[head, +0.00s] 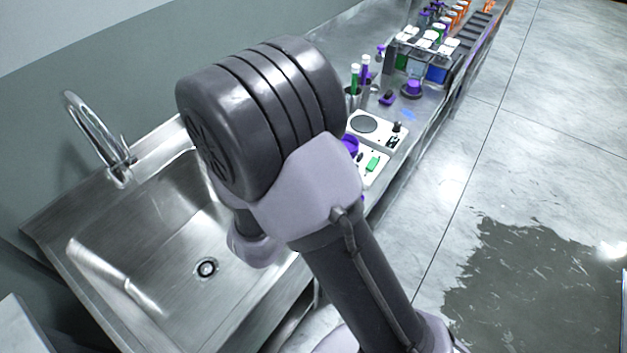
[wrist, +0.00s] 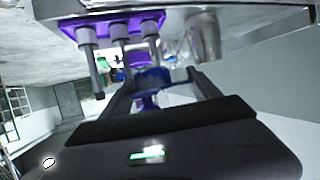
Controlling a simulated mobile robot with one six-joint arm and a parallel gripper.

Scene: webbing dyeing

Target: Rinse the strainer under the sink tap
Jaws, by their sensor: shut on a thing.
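The steel sink (head: 140,220) fills the left of the head view, with a drain in its floor and its basin empty where I can see it. A curved steel tap (head: 97,130) stands at its back edge; I see no water running. My arm hides my gripper in the head view. In the wrist view my gripper (wrist: 156,78) is shut on a blue piece (wrist: 152,76) between its fingers. I cannot tell whether this piece is part of the strainer; no strainer shape is clear in either view.
A purple rack (wrist: 115,27) with grey rods and a shiny metal cup (wrist: 203,38) are close in the wrist view. A white scale-like device (head: 378,131), bottles and a rack line the counter beyond the sink. A dark patch (head: 540,285) marks the floor at right.

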